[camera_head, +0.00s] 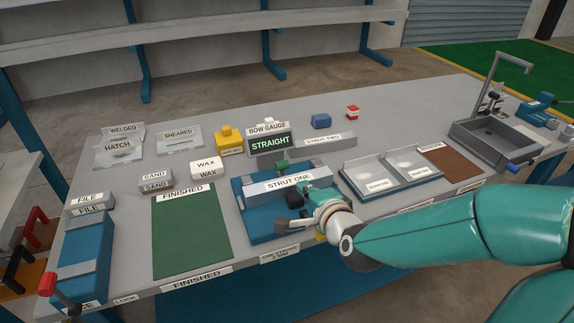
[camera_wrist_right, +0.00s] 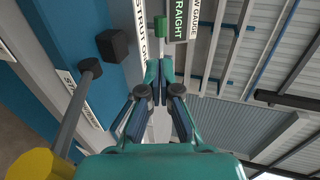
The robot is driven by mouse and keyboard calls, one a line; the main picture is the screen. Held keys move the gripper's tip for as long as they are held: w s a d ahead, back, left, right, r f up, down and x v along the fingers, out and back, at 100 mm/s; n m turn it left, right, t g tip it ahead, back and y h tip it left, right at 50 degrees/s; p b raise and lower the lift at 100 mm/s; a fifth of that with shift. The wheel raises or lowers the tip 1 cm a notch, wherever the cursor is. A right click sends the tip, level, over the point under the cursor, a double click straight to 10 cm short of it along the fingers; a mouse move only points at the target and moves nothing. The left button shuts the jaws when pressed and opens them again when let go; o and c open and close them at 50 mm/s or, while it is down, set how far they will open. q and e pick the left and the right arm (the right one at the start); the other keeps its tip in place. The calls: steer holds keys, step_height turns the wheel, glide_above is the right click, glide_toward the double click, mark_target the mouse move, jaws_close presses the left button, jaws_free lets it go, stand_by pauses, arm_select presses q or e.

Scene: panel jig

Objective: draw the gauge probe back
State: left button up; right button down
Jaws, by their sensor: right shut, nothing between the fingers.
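The bow gauge (camera_head: 268,142) stands behind a blue jig (camera_head: 243,222), and its display reads STRAIGHT. Strut one (camera_head: 275,183) lies across the jig. A small green block (camera_head: 282,167) shows behind the strut, and also in the right wrist view (camera_wrist_right: 160,27). I cannot tell surely which part is the probe. A grey rod (camera_wrist_right: 68,125) with a yellow knob (camera_wrist_right: 38,164) stands near a black block (camera_wrist_right: 113,45). My right gripper (camera_wrist_right: 154,78) is shut and empty, close to the strut's front; its arm hides the jig's right front. My left gripper is not in view.
A green FINISHED mat (camera_head: 190,238) lies left of the jig, with a vice (camera_head: 85,258) farther left. Clear trays (camera_head: 375,178) and a sink (camera_head: 490,142) are to the right. Strut two (camera_head: 325,139) lies behind. The table's back is mostly clear.

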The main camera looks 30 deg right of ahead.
mark_target(283, 168)
steer(key=p+x, duration=0.3)
steer(key=p, duration=0.1)
steer(key=shift+w+r, duration=0.1)
steer(key=shift+r, duration=0.05)
steer(key=p+x, duration=0.1)
steer(key=x, duration=0.3)
steer(key=p+x, duration=0.1)
steer(key=x, duration=0.4)
steer(key=shift+f, duration=0.25)
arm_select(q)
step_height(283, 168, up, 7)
